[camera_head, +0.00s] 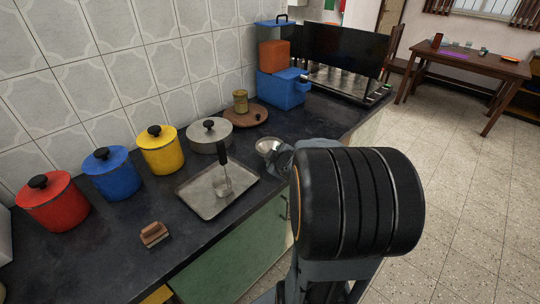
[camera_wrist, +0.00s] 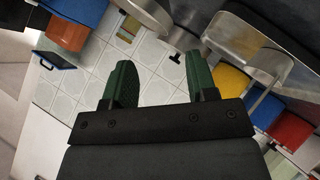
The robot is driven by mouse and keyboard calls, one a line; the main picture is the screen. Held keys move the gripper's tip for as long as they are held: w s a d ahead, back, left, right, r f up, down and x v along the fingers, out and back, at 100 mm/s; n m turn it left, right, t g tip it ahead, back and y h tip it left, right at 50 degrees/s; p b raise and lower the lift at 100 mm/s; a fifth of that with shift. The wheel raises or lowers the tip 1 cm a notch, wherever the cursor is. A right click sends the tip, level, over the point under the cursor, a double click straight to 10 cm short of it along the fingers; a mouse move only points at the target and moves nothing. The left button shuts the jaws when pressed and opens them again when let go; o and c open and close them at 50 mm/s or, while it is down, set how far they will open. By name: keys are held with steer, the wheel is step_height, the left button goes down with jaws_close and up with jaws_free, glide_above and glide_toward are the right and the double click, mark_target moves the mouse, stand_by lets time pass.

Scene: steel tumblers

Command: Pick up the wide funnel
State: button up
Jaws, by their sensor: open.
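The wide funnel looks to be the shiny steel, bowl-like piece (camera_head: 267,146) on the dark counter, right of the grey lidded pot and behind the metal tray. Its lower right is partly hidden by my arm. In the wrist view, a steel curved piece at the top edge (camera_wrist: 150,12) appears to be the same funnel, cut off by the frame. My gripper (camera_wrist: 162,82) has its two green-padded fingers spread wide with nothing between them. The funnel lies beyond the fingertips, apart from them. In the head view my arm hides the fingers.
A metal tray (camera_head: 190,200) holds a dark-handled steel tool (camera_head: 223,168). Red (camera_head: 55,205), blue (camera_head: 112,176), yellow (camera_head: 162,154) and grey (camera_head: 209,138) pots line the wall. A brush (camera_head: 154,234) lies in front. A round wooden board (camera_head: 258,119) and blue box (camera_head: 282,91) stand behind.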

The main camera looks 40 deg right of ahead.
steer(key=b, duration=0.4)
glide_toward(263, 146)
steer(key=f, duration=0.2)
steer(key=w+f, duration=0.1)
steer(key=f, duration=0.1)
steer(key=shift+w, duration=0.1)
jaws_close()
stand_by(0.3)
steer(key=shift+r, duration=0.1)
